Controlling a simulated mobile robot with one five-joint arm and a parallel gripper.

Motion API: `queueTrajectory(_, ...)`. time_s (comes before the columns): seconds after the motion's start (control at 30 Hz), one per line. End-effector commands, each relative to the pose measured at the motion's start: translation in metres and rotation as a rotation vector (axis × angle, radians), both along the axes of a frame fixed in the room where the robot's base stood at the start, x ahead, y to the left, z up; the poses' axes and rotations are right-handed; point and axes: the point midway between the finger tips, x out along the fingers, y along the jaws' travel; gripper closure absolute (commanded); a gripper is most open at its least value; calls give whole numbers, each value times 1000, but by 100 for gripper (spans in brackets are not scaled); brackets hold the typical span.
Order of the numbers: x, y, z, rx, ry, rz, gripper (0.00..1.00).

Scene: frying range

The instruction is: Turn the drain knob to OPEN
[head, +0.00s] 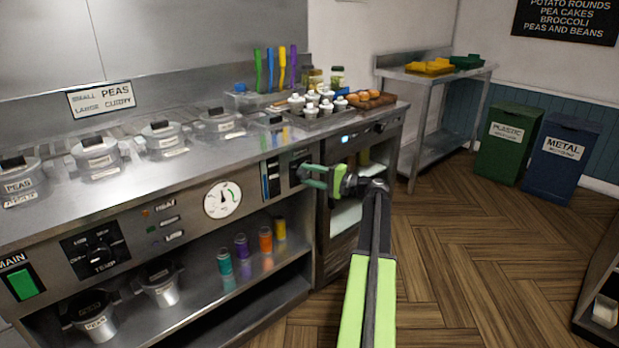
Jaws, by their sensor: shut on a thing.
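My gripper (311,178), with green and dark fingers, is at the front panel of the steel range, right of the round dial. Its fingers are shut on the drain knob (302,170), which sits on a small black plate. The fingers cover most of the knob, so its pointer and the OPEN marking cannot be read. My arm reaches in from the bottom of the head view.
The panel also holds a dial gauge (222,200), a level strip (270,179), a TEMP knob (99,254) and a green MAIN switch (23,282). Lidded pots line the steel top. Colored jars stand on the shelf below. The wooden floor at right is open.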

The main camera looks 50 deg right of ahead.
Motion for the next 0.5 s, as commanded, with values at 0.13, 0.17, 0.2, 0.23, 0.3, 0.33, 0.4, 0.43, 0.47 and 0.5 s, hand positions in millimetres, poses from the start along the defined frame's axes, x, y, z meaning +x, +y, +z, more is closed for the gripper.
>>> queueTrajectory(0.13,0,0,-1,6,1,0,100)
queueTrajectory(0.17,0,0,0,6,1,0,100)
queueTrajectory(0.2,0,0,0,6,1,0,100)
queueTrajectory(0.23,0,0,0,6,1,0,100)
queueTrajectory(0.3,0,0,0,6,1,0,100)
queueTrajectory(0.33,0,0,0,6,1,0,100)
queueTrajectory(0.4,0,0,0,6,1,0,100)
queueTrajectory(0.43,0,0,0,6,1,0,58)
queueTrajectory(0.47,0,0,0,6,1,-1,54)
queueTrajectory(0.5,0,0,0,6,1,-1,49)
